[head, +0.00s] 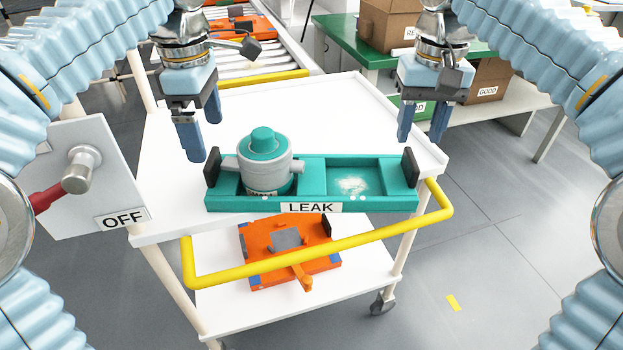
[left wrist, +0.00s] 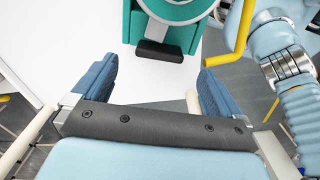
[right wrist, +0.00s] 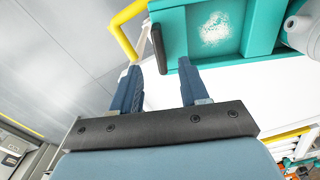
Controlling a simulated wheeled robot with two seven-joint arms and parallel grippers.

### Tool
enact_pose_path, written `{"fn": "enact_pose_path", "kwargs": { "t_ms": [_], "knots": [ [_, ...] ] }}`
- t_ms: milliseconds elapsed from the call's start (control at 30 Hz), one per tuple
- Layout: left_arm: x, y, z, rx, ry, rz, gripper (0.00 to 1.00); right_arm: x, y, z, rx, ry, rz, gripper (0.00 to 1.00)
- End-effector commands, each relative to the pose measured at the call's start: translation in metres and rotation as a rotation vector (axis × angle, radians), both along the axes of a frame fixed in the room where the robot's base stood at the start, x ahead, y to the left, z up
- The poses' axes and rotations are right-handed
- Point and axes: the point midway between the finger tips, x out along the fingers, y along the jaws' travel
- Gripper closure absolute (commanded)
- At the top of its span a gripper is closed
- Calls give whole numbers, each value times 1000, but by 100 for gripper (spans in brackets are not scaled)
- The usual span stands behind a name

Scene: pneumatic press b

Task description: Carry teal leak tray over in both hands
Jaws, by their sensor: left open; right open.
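The teal leak tray (head: 378,199) sits on the cart's white top near its front edge, with a "LEAK" label on its front. A grey and teal cylindrical part (head: 264,165) stands in its left part; the right compartment holds only a whitish patch. A black handle stands at each end, the left handle (head: 212,167) and the right handle (head: 410,167). My left gripper (head: 204,135) is open and empty above and behind the left handle, which shows beyond its fingers in the left wrist view (left wrist: 160,51). My right gripper (head: 422,122) is open and empty above and behind the right handle, also visible in the right wrist view (right wrist: 160,48).
A yellow rail (head: 320,268) runs around the cart's front. An orange fixture (head: 270,270) lies on the lower shelf. A grey panel with a red-handled lever and "OFF" label (head: 123,219) stands left. A green-topped bench (head: 345,35) with cardboard boxes is behind right. The white top (head: 310,110) behind the tray is clear.

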Motion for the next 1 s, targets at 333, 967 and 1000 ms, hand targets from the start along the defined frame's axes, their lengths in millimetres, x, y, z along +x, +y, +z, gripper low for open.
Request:
{"fn": "enact_pose_path", "kwargs": {
  "t_ms": [333, 967, 1000],
  "knots": [
    [0, 0, -58, 0, 1, -1, 0, 0, 0, -58, 0, 1, 0, 55],
    [0, 0, -72, -1, -1, 0, 20, 0, 0, -72, 1, 0, -1, 75],
    [0, 0, -72, -1, -1, 0, 26, 0, 0, -72, 1, 0, 0, 81]
  ]
}}
